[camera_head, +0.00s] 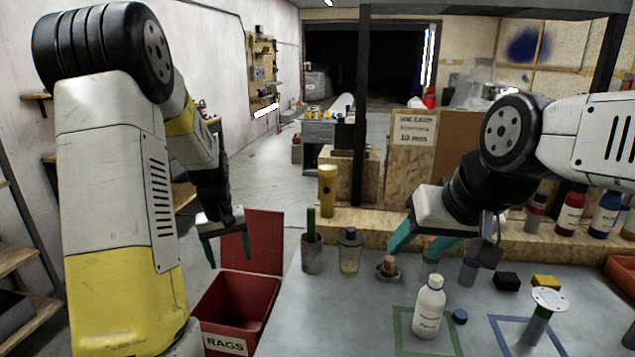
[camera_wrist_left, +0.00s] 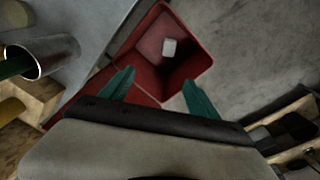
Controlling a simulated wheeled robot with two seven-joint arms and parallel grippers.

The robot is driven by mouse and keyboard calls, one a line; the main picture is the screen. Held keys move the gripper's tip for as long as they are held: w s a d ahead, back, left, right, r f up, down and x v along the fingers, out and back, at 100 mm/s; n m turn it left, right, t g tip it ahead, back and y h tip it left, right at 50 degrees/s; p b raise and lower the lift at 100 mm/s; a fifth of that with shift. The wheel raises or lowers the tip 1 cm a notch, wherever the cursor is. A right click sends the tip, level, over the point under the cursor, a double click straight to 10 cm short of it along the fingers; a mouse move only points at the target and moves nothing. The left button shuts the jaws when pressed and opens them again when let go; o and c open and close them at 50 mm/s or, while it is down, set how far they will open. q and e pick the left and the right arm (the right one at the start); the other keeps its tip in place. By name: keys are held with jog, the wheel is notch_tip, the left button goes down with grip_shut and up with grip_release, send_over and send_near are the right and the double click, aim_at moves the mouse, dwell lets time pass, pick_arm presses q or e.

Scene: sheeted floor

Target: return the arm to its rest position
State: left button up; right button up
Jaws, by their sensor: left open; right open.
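My left gripper (camera_head: 227,250) is open and empty, with teal fingers, above the back of the red rags bin. In the left wrist view its two fingers (camera_wrist_left: 158,95) stand apart with nothing between them. The left arm is raised along the left of the head view. My right gripper (camera_head: 427,245) is open above the back part of the table. Several small objects lie below and behind it, and nothing shows held between its fingers.
The red rags bin (camera_head: 212,312) with its lid up stands left of the grey table (camera_head: 300,325); a pale block (camera_wrist_left: 169,47) lies in it. A cup (camera_head: 312,255), a shaker (camera_head: 349,252), a white bottle (camera_head: 429,308) and a round-topped stand (camera_head: 549,299) are on the table.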

pick_arm(q)
jog(key=s+d+r+m+t, duration=0.1)
jog(key=s+d+r, duration=0.15)
jog(key=r, duration=0.25)
jog(key=s+d+r+m+t+h, duration=0.1)
jog(key=s+d+r, duration=0.1)
jog(key=s+r, duration=0.15)
jog(key=s+d+r+t, duration=0.1)
jog(key=s+d+r, duration=0.15)
jog(key=r, duration=0.25)
jog(key=s+d+r+m+t, duration=0.1)
jog(key=s+r, duration=0.1)
jog(key=s, duration=0.4)
jog(key=s+d+r+m+t, duration=0.1)
jog(key=s+d+r+m, duration=0.1)
jog(key=s, duration=0.4)
jog(key=shift+s+d+r+h, duration=0.2)
jog(key=shift+s+r+h, duration=0.2)
jog(key=shift+r, duration=0.45)
